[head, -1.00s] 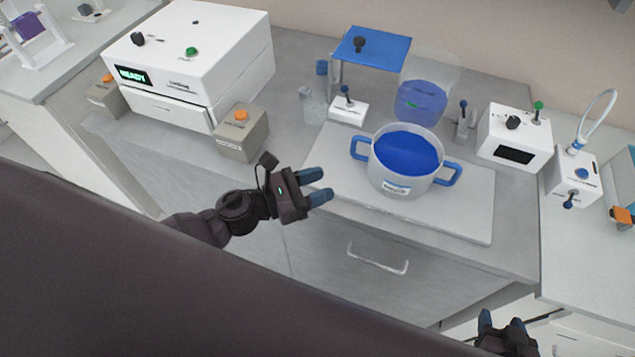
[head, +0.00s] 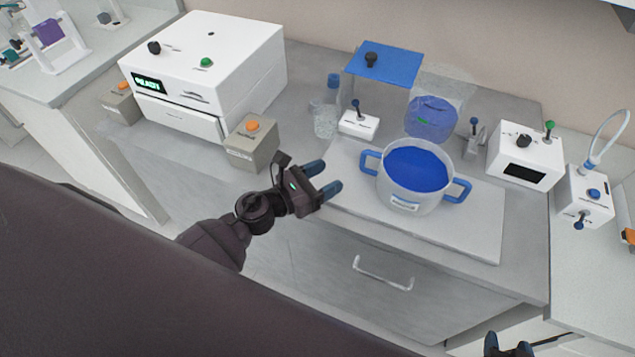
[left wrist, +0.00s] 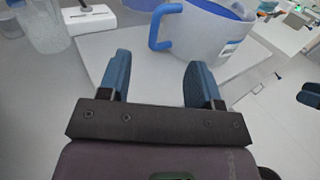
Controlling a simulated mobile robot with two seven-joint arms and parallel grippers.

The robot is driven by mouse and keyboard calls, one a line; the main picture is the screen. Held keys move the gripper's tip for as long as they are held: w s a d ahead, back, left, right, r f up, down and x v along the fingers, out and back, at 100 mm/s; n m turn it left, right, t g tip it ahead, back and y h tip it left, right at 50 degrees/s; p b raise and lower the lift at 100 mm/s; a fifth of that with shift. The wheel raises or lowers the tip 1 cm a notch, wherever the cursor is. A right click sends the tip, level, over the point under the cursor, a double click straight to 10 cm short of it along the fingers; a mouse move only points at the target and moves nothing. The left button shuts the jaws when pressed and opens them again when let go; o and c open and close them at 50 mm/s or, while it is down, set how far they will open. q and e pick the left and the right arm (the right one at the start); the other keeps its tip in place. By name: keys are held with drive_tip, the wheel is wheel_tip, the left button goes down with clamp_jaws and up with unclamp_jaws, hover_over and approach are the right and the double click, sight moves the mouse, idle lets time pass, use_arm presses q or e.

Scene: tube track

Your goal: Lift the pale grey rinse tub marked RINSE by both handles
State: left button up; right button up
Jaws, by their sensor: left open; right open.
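The pale grey rinse tub (head: 404,204) stands upright on a white board, with blue liquid inside, a small label on its front and a blue handle on each side. Its left handle (head: 370,162) and right handle (head: 458,190) are both free. My left gripper (head: 328,178) is open and empty, left of the tub and apart from the left handle. In the left wrist view the open fingers (left wrist: 158,82) point toward the tub (left wrist: 208,35), with its blue handle (left wrist: 162,28) ahead. My right gripper (head: 508,343) is open and empty at the bottom edge, well below the tub.
The white board (head: 460,235) lies on the grey bench. Behind the tub are a blue-topped stand (head: 385,62) and a clear container with blue content (head: 432,118). A white box (head: 524,155) stands to the right, a grey orange-button box (head: 252,147) to the left.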

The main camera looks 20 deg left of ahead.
sight(365, 158)
use_arm(q)
drive_tip(key=x, duration=0.9)
drive_tip(key=shift+w+d, duration=0.1)
drive_tip(key=shift+w, duration=0.05)
clamp_jaws()
idle(1.2)
